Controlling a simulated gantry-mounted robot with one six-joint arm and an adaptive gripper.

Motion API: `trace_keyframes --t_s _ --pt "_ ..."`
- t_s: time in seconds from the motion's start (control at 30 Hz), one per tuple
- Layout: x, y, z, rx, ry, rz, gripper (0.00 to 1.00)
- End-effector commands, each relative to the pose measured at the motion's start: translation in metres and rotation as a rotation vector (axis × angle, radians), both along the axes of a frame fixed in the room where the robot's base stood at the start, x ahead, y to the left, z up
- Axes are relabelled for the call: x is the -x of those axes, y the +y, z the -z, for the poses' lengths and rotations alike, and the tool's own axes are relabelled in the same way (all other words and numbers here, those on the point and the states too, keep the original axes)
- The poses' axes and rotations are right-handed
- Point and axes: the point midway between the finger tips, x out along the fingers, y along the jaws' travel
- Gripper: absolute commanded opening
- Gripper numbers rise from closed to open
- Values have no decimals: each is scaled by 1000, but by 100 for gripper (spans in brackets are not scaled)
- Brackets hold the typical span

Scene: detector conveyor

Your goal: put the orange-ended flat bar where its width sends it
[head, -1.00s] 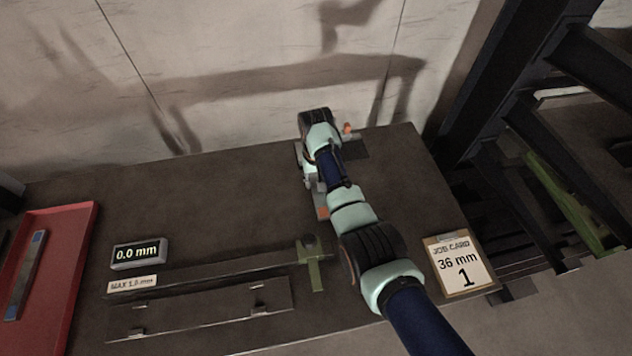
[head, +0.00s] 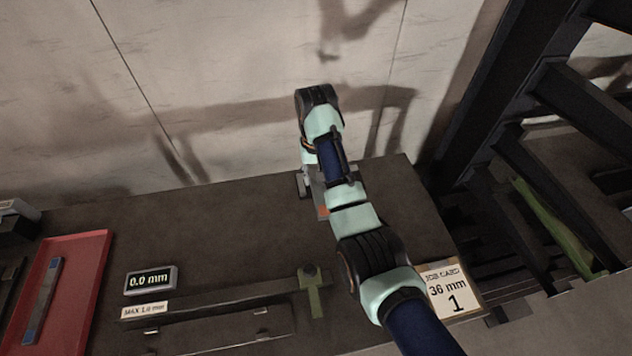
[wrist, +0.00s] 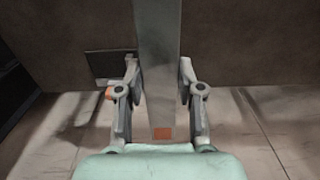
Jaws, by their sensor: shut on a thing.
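The flat grey bar (wrist: 158,60) runs lengthwise between the fingers of my gripper (wrist: 160,78) in the wrist view, with an orange patch at its near end. Its far end runs out of the top of that view. My gripper is shut on the bar. In the head view my gripper (head: 312,184) is over the back part of the bench, and my arm hides most of the bar; its orange end (head: 323,210) shows beside my arm. The job card (head: 444,291) reads 36 mm and 1.
A 0.0 mm display (head: 150,280) and a MAX 1.0 mm label (head: 144,310) stand by a long rail with a green slider (head: 314,293). A red tray (head: 93,262) at left holds a blue-ended bar (head: 42,300). A dark square (wrist: 110,64) lies on the bench. Dark framework stands right.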

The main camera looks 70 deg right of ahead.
Motion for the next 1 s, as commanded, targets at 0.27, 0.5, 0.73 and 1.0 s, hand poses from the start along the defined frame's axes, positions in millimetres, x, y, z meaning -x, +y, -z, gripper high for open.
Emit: trace_keyframes --t_s 0.27,0.5,0.73,1.0 --pt "0 0 -21 1 -1 0 0" --pt "0 0 -20 2 -1 0 0" --pt "0 0 -20 2 -1 0 0" --pt "-31 31 -14 2 -2 -81 0"
